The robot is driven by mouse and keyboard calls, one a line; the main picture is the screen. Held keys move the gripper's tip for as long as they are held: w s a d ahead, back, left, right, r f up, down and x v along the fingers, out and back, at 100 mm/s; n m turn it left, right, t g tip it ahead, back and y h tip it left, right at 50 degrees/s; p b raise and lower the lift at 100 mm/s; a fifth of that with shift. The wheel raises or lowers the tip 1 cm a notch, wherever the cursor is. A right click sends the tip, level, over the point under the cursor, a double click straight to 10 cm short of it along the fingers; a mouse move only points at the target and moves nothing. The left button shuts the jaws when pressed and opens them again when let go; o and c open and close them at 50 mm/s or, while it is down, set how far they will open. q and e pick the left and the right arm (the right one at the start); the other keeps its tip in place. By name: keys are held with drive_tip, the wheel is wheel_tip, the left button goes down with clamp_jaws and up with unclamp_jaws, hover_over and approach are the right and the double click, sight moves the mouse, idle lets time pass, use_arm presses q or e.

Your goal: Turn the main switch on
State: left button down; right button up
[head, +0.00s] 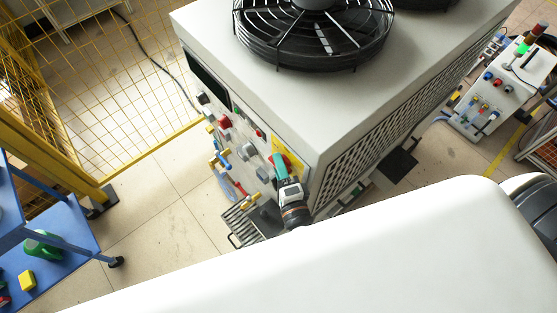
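The heater cabinet (330,115) is a big white box with a control panel on its left-hand face, seen steeply from above. The panel carries a dark display (208,80), a red switch (225,121) and several grey knobs, one grey knob (263,173) being low on the right. I cannot tell for sure which one is the main switch. My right gripper (281,165), teal and white, is near the panel's right edge, in front of a yellow label (292,150). Its fingertips are too small to read, and contact with a knob is unclear. My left gripper is out of view.
A black fan (315,35) tops the cabinet. Pipe fittings and a metal grille (243,222) stick out low at the panel's side. A yellow mesh fence (110,90) and blue cart (50,250) stand left. Open tiled floor (160,215) lies between cart and cabinet.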

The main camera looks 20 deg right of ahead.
drive_tip(key=shift+w, duration=0.35)
drive_tip(key=shift+c, duration=0.6)
clamp_jaws()
